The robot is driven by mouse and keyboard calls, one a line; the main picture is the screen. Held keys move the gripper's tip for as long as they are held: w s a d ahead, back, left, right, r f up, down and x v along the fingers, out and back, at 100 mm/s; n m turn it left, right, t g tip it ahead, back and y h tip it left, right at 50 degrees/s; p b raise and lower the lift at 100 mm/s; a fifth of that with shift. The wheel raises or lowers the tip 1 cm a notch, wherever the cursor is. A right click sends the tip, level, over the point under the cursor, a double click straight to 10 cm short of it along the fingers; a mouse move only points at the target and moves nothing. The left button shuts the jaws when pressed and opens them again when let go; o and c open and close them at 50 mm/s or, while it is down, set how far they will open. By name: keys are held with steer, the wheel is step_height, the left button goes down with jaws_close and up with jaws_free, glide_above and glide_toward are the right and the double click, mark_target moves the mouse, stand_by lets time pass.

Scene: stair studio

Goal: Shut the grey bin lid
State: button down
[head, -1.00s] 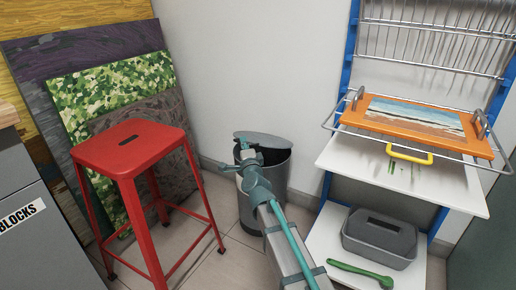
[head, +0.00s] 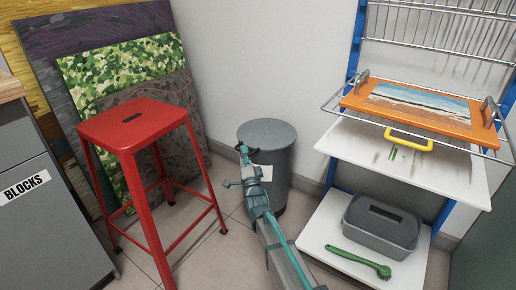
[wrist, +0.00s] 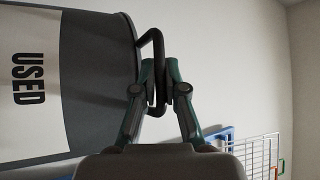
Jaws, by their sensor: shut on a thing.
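The grey bin (head: 283,172) stands on the floor by the wall in the head view. Its round grey lid (head: 267,132) lies level over the top, and I see no gap at the rim from here. My gripper (head: 243,152) is at the lid's left edge. In the wrist view the bin's side shows a white label reading USED (wrist: 28,78). A black bent handle (wrist: 150,40) sticks out from the lid's edge. My gripper (wrist: 161,82) is shut on this handle, with a finger on each side.
A red stool (head: 137,125) stands left of my arm, in front of painted boards (head: 120,65). At right are a white shelf (head: 340,150), an orange tray (head: 410,115) on a wire rack, a grey caddy (head: 382,235) and a green brush (head: 358,260).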

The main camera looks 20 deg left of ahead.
steer(key=shift+s+d+f, duration=0.1)
steer(key=shift+d+f, duration=0.05)
steer(key=shift+f, duration=0.85)
steer(key=c, duration=1.5)
jaws_free()
steer(key=shift+f, duration=0.2)
steer(key=shift+r, duration=0.1)
steer(key=shift+s, duration=0.1)
steer(key=v, duration=1.1)
steer(key=shift+s+d, duration=0.3)
steer(key=shift+s, duration=0.05)
steer(key=shift+n, duration=0.3)
